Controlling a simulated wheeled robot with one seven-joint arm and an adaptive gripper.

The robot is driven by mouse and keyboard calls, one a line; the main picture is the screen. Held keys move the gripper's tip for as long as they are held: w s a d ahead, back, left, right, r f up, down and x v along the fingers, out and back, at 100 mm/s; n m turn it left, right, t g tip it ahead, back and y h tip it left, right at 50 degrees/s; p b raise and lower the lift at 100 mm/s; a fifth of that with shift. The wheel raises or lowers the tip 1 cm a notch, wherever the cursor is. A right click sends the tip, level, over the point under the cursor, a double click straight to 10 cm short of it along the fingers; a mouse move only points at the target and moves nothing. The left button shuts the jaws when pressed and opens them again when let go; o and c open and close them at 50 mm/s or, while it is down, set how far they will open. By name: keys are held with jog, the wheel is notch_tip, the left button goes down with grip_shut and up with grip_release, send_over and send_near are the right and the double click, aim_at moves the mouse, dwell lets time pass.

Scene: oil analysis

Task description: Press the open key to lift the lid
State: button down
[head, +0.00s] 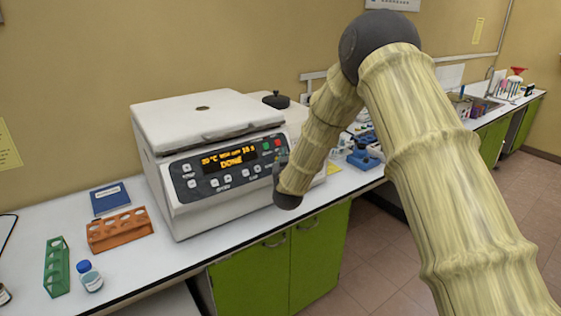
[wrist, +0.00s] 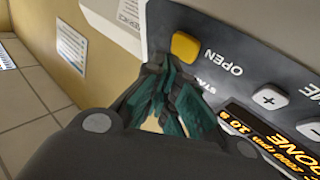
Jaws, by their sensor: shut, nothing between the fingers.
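The white centrifuge (head: 190,185) stands on the counter with its lid (head: 205,120) down. Its lit display (head: 230,159) reads DONE. In the wrist view the open key (wrist: 185,46) is a yellow-orange square beside the word OPEN on the dark panel. My gripper (wrist: 158,68) is shut and empty, its dark green fingertips just below and left of this key. I cannot tell whether they touch the panel. In the head view my gripper (head: 278,170) is a small dark shape at the panel's right end, and the open key is not clearly visible there.
The counter in front of the centrifuge is narrow.

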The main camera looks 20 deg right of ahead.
jog(key=shift+w+a+f+b, duration=0.3)
jog(key=shift+w+f+b, duration=0.1)
jog(key=shift+w+b, duration=0.25)
dwell(1.1)
jog(key=shift+s, duration=0.15)
jog(key=shift+s+d+r, duration=0.25)
jog(key=shift+s+r, duration=0.15)
jog(key=shift+s, duration=0.15)
dwell(0.4)
jog(key=s+r, duration=0.1)
jog(key=s+d, duration=0.1)
jog(key=s+r, duration=0.1)
jog(key=s, duration=0.1)
jog(key=shift+d+r+p, duration=0.25)
jog(key=shift+r+p, duration=0.1)
jog(key=shift+p, duration=0.05)
dwell(0.4)
